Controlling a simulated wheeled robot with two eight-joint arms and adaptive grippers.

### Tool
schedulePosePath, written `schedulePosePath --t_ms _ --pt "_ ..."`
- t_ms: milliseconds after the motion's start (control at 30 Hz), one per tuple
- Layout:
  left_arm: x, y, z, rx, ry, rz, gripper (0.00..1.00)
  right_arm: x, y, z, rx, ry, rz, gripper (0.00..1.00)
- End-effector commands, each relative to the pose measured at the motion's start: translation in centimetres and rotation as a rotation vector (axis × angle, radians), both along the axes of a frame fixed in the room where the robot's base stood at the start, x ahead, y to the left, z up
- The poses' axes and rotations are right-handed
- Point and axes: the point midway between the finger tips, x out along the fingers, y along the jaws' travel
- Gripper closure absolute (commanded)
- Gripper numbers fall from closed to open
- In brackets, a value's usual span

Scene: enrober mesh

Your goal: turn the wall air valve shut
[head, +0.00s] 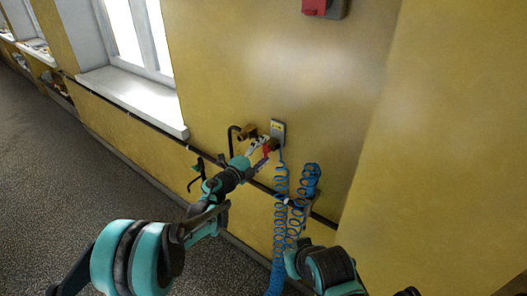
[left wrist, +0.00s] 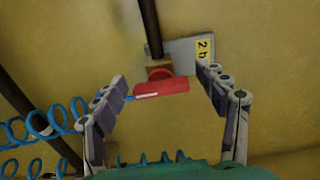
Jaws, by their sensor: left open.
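The wall air valve has a red handle (left wrist: 161,88) on a brass body (left wrist: 157,66), set before a grey plate marked "2 b" (left wrist: 203,48). In the head view the red handle (head: 267,151) shows small beside the gripper. My left gripper (head: 261,149) is at the valve with its fingers open. In the left wrist view the red handle lies between the spread fingertips (left wrist: 162,77), with gaps on both sides. Whether a finger touches it I cannot tell. My right arm shows at the bottom right of the head view; its gripper does not show.
Coiled blue air hoses (head: 283,205) hang just right of and below the valve. A dark pipe (head: 150,125) runs along the yellow wall. A window sill (head: 135,100) juts out at the left. A red and grey box (head: 325,8) is high on the wall.

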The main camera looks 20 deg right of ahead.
Motion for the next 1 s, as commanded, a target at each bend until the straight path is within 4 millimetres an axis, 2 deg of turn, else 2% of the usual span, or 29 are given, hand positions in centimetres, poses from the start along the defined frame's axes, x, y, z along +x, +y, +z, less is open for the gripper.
schedulePosePath --t_ms 133,233,500,700,1000 --pt "-0.2 0.3 0.0 0.000 0.000 0.000 0.28 0.0 0.0 0.0 0.000 0.000 0.000 1.00" --pt "-0.9 1.3 0.0 0.000 0.000 0.002 0.28 0.0 0.0 0.0 0.000 0.000 0.000 1.00" --pt "-4.5 5.9 0.0 0.000 0.000 0.003 0.28 0.0 0.0 0.0 0.000 0.000 0.000 1.00" --pt "-6.6 8.5 0.0 0.000 0.000 0.002 0.28 0.0 0.0 0.0 0.000 0.000 0.000 1.00" --pt "-7.4 9.5 0.0 0.000 0.000 0.000 0.28 0.0 0.0 0.0 0.000 0.000 0.000 1.00"
